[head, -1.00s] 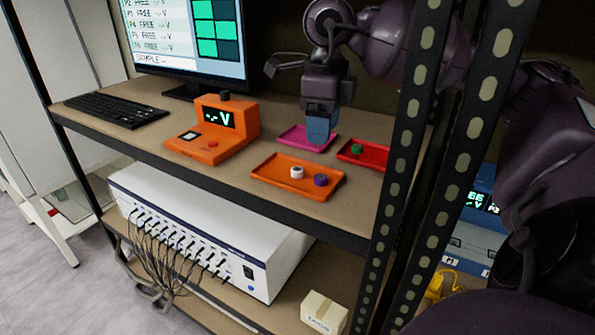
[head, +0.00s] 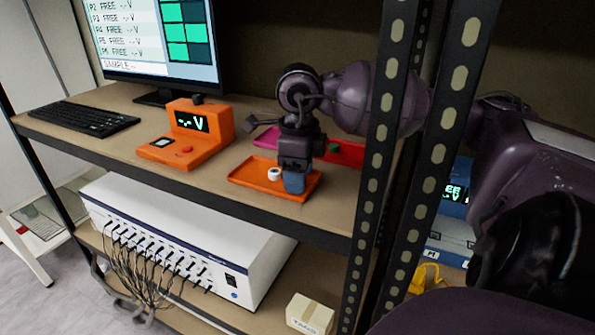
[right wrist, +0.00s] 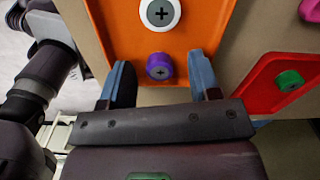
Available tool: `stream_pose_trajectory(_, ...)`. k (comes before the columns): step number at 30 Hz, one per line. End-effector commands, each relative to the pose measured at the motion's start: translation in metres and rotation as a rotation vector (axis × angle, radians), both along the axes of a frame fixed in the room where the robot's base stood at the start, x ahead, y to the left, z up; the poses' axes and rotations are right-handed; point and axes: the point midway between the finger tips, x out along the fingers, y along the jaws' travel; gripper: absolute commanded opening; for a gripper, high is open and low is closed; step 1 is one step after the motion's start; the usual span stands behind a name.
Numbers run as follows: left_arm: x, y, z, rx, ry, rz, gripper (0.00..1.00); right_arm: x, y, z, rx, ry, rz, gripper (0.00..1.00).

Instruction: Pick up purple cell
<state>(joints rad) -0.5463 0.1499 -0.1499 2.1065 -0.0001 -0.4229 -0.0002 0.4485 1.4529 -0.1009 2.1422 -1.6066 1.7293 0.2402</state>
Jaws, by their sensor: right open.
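The purple cell (right wrist: 160,66) is a small round cell with a plus mark, on the orange tray (right wrist: 116,30) near its edge. My right gripper (right wrist: 162,75) is open in the right wrist view, with its blue fingers on either side of the purple cell and not closed on it. In the head view the right gripper (head: 294,183) is over the right part of the orange tray (head: 243,179) and hides the purple cell. A white cell (head: 274,174) sits on the same tray; it also shows in the right wrist view (right wrist: 160,12). My left gripper is not in view.
A red tray (head: 350,153) with a green cell (head: 334,148) lies to the right, and a magenta tray (head: 266,137) behind. An orange voltage meter (head: 205,140) stands left of the trays. Black perforated shelf posts (head: 377,150) rise at the right.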

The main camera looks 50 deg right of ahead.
Motion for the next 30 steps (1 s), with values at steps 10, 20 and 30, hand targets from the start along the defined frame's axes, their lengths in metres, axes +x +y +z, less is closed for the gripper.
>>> stream_pose_trajectory(10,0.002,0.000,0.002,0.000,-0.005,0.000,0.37,0.000,0.000,0.000,0.000,-0.001,0.000,0.40)
stream_pose_trajectory(20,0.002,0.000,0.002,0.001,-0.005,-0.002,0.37,0.000,0.000,0.000,0.000,-0.001,0.000,0.04)
stream_pose_trajectory(30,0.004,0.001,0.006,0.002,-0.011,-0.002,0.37,0.000,0.000,0.017,-0.001,-0.004,0.000,0.04)
